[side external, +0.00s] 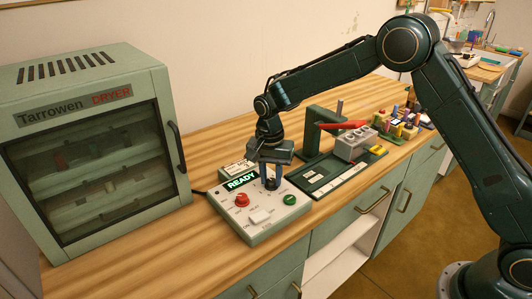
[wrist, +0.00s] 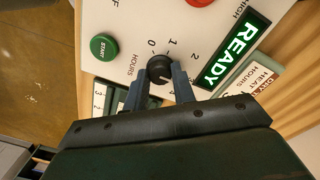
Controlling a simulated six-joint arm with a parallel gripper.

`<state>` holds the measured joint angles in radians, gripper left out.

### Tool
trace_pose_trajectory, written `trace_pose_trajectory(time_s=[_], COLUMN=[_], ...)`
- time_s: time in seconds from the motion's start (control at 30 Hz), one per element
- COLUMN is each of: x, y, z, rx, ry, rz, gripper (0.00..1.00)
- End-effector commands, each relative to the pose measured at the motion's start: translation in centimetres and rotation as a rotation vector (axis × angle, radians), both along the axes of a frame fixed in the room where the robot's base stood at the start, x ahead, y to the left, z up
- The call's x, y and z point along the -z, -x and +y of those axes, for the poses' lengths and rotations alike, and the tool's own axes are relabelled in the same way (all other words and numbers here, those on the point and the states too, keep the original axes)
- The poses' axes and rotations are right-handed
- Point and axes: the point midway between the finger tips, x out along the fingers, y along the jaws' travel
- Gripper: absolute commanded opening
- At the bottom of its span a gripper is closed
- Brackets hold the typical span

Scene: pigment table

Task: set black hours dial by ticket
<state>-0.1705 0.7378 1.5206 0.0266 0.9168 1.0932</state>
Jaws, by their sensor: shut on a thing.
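The black hours dial (wrist: 160,69) sits on the white control panel (wrist: 110,18) beside the HOURS label, with the figures 0, 1 and 2 around it. I cannot tell which figure its pointer faces. My gripper (wrist: 160,82) is shut on the dial, one finger on each side. In the side external view my gripper (side external: 270,178) reaches down onto the panel from above. The ticket (wrist: 262,88) stands behind the lit READY display (wrist: 236,50); it shows the words HEAT and HOURS, but its values are not readable.
The panel also has a green START button (side external: 290,200), a red knob (side external: 242,200) and a white switch (side external: 260,217). A Tarrowen dryer (side external: 95,150) with its door shut stands at the left. A dark green stand with a red lever (side external: 343,125) is close on the right.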

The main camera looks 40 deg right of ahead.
Motion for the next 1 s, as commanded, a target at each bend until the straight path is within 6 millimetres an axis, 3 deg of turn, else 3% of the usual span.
trace_pose_trajectory(time_s=[0.1, 0.13, 0.23, 0.67, 1.0], x=[-0.1, -0.1, -0.1, -0.4, -3.9], y=[-0.1, -0.1, -0.1, -0.1, -0.2], z=[0.0, 0.0, 0.0, 0.0, 0.1], rx=[0.001, 0.001, 0.0, -0.001, -0.001], ry=[0.0, 0.0, 0.0, 0.0, -0.001], rz=[-0.005, -0.005, -0.004, -0.001, -0.006], gripper=[0.03, 0.3, 0.47, 0.47, 0.47])
